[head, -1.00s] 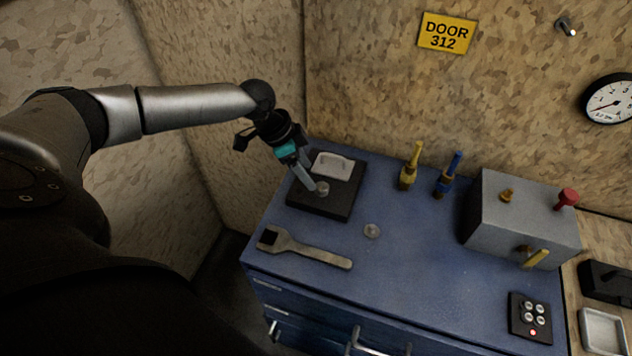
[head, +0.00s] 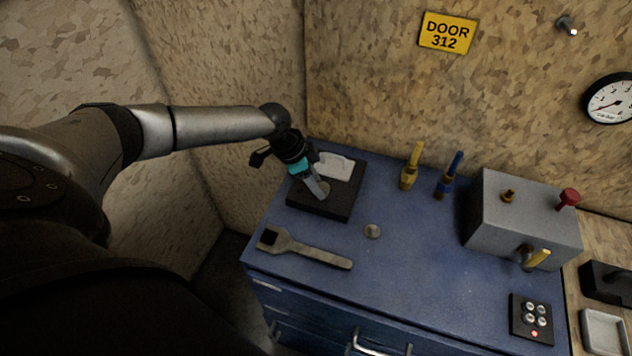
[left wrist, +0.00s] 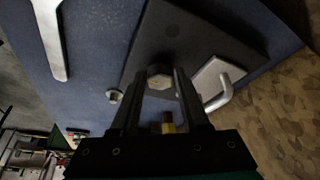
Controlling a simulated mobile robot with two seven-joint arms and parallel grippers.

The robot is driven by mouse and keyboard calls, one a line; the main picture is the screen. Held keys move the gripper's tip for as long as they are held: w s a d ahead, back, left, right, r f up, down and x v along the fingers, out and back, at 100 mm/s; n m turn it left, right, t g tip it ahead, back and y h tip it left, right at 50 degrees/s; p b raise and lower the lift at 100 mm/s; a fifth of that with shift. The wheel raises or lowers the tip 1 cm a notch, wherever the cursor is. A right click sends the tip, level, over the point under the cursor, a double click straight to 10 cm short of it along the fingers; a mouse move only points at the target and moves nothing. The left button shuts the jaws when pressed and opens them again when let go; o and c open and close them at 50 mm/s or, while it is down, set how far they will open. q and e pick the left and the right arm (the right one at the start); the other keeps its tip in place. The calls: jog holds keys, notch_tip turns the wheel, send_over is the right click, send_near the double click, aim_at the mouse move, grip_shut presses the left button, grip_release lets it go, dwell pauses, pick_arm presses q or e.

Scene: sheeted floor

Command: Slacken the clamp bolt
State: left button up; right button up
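The clamp bolt (left wrist: 160,76) has a grey hex head and stands on a black plate (head: 344,209) at the back left of the blue bench. My left gripper (head: 321,193) reaches down to it from the upper left. In the left wrist view, the fingers of this gripper (left wrist: 161,82) are apart, with the bolt head between or just beyond their tips. Whether they touch it is unclear. In the head view the fingertips partly cover the bolt (head: 325,188). A light grey piece with a raised handle (head: 335,166) lies behind the bolt. My right gripper is not in view.
A wrench (head: 304,247) lies at the bench's front left, near a small round metal piece (head: 372,231). Yellow (head: 411,167) and blue (head: 449,175) handles stand farther back. A grey box (head: 522,218) and button pad (head: 531,317) are to the right. The bench's middle is mostly clear.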

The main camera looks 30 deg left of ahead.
pick_arm(q)
grip_shut()
